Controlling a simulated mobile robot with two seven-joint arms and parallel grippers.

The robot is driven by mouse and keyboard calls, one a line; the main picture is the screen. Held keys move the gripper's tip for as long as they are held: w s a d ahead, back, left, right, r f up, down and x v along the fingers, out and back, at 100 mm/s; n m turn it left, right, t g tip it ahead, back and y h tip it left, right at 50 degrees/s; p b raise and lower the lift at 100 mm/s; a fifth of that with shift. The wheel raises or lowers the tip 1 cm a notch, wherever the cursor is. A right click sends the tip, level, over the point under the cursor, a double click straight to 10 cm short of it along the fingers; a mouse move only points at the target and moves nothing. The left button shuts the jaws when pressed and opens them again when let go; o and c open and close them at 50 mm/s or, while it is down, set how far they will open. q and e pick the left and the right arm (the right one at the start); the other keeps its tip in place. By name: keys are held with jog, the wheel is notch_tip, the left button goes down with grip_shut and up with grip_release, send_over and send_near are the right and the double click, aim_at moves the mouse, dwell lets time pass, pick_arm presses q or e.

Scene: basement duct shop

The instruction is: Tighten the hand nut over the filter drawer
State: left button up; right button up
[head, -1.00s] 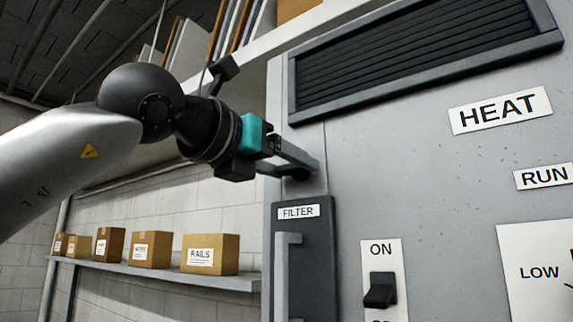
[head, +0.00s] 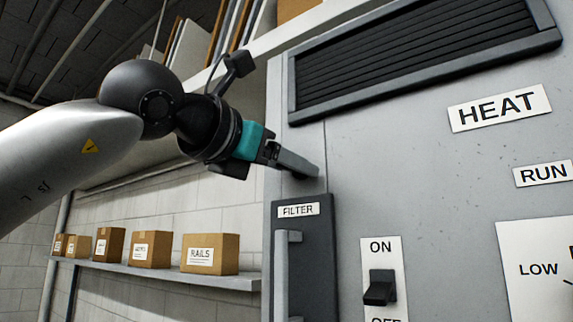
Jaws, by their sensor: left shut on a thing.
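My left gripper (head: 298,166) is in the head view, reaching in from the left to the grey cabinet front just above the filter drawer. Its jaws are shut on the hand nut, which is mostly hidden by the fingers. The filter drawer (head: 318,262) is a dark panel with a white FILTER label (head: 298,209) and a light grey vertical handle (head: 288,276). The drawer sits flush in the cabinet (head: 400,170). My right gripper is not in view.
A slatted vent (head: 420,55) with a raised frame is above the gripper. An ON switch (head: 380,287) and HEAT sign (head: 499,107) are to the right. A shelf (head: 170,275) with several cardboard boxes is at left. Free air lies between shelf and arm.

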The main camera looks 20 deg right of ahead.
pick_arm(q)
jog(key=m, duration=0.3)
jog(key=shift+m, duration=0.4)
jog(key=m, duration=0.3)
jog(key=shift+m, duration=0.3)
jog(key=m+p, duration=0.1)
jog(key=m, duration=0.3)
jog(key=shift+m+p, duration=0.35)
jog(key=shift+m, duration=0.95)
jog(key=o, duration=1.4)
jog(key=shift+f, duration=0.2)
